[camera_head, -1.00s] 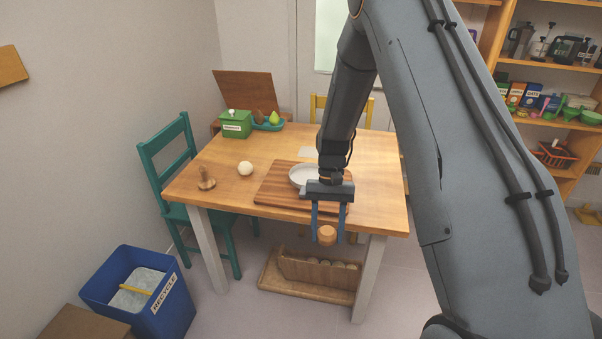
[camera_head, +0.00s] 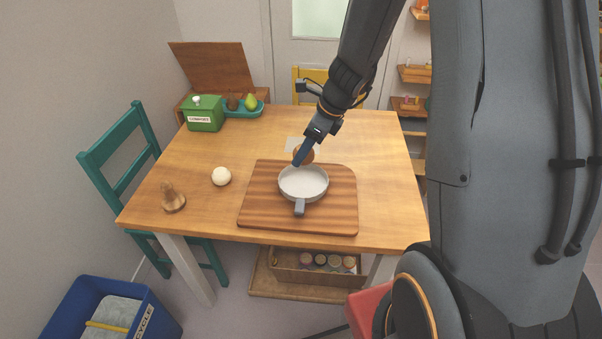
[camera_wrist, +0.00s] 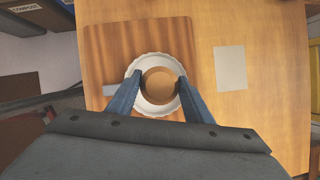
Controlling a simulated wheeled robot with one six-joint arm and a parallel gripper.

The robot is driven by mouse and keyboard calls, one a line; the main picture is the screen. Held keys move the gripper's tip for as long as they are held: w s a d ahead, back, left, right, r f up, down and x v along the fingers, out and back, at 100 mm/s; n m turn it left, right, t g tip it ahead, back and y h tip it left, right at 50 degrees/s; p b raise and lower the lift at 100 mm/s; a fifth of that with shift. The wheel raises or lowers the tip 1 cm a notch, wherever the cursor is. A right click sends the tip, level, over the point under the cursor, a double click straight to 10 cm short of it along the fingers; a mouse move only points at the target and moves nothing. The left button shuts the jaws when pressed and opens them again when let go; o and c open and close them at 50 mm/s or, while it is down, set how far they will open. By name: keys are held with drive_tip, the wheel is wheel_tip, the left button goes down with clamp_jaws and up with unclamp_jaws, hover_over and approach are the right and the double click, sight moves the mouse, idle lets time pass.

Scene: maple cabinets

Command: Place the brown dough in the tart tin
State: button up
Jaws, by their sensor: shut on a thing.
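The brown dough (camera_head: 309,155) is a small round lump between the two blue fingers of my gripper (camera_head: 299,160), which is shut on it. In the wrist view the dough (camera_wrist: 160,85) sits between the fingertips and overlaps the tart tin from above. The tart tin (camera_head: 304,184) is a round, pale, shallow dish with a grey handle, resting on a striped wooden board. In the head view the dough appears at the tin's far edge, above it; the exact height cannot be told. The tin's fluted rim (camera_wrist: 153,112) shows around the dough in the wrist view.
The board (camera_head: 262,211) lies on the wooden table. A cream ball (camera_head: 221,176) and a wooden knobbed tool (camera_head: 173,198) lie to its left. A green compost box (camera_head: 205,115) and a teal tray (camera_head: 243,110) stand at the back left. A paper (camera_wrist: 230,68) lies beside the board.

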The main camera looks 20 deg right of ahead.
wheel_tip(320, 180, down, 9)
drive_tip(key=shift+a+r+b, duration=0.1)
drive_tip(key=shift+b, duration=0.25)
drive_tip(key=o, duration=1.1)
